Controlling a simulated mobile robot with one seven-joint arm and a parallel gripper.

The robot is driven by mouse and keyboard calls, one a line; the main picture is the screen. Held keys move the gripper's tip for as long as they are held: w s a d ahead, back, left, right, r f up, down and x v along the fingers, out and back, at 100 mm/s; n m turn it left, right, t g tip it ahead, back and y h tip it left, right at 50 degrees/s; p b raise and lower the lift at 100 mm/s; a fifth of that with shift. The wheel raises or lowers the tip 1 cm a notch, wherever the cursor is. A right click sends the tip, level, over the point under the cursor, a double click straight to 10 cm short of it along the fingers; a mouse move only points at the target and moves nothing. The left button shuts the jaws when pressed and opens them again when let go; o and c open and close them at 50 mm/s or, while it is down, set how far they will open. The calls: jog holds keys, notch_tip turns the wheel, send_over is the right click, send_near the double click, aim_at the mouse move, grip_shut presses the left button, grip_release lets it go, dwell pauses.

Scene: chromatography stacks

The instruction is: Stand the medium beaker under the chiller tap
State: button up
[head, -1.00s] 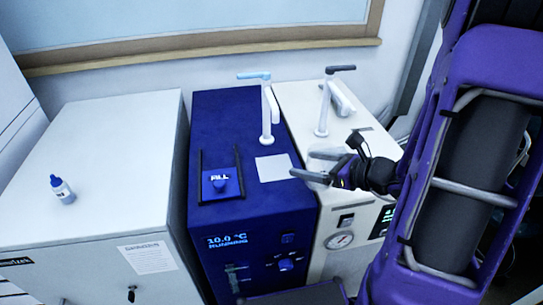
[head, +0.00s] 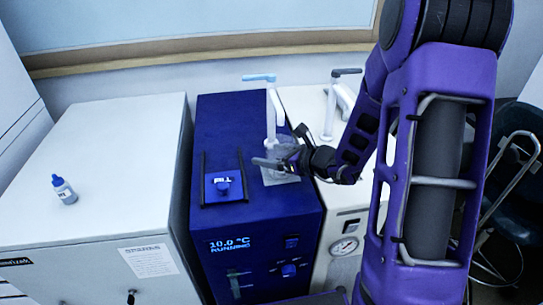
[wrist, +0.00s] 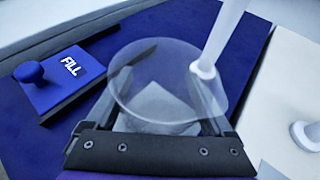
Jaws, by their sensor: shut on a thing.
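A clear beaker (wrist: 132,102) is between the fingers of my gripper (wrist: 170,95), which is shut on it; its round rim faces the wrist camera. In the head view my gripper (head: 273,163) is over the blue chiller (head: 228,130), just in front of its white tap (head: 272,110) with a light blue lever. A pale square pad (head: 287,179) lies under the beaker, partly hidden. In the wrist view the tap's post (wrist: 221,38) stands right of and behind the beaker, overlapping its rim. I cannot tell whether the beaker touches the pad.
A blue FILL plate with a knob (head: 223,186) sits left of the pad between dark rails. A white unit with a dark-levered tap (head: 331,105) stands to the right. A small blue-capped bottle (head: 64,189) stands on the white cabinet (head: 110,150) at left.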

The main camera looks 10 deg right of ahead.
jog(key=shift+f, duration=0.2)
jog(key=o, duration=1.2)
jog(key=shift+r, duration=0.1)
jog(key=shift+c, duration=0.2)
jog(key=shift+d+r, duration=0.1)
jog(key=shift+r, duration=0.2)
jog(key=p+v, duration=0.1)
jog(key=v, duration=1.1)
jog(key=shift+f+p, duration=0.1)
jog(key=shift+p, duration=0.3)
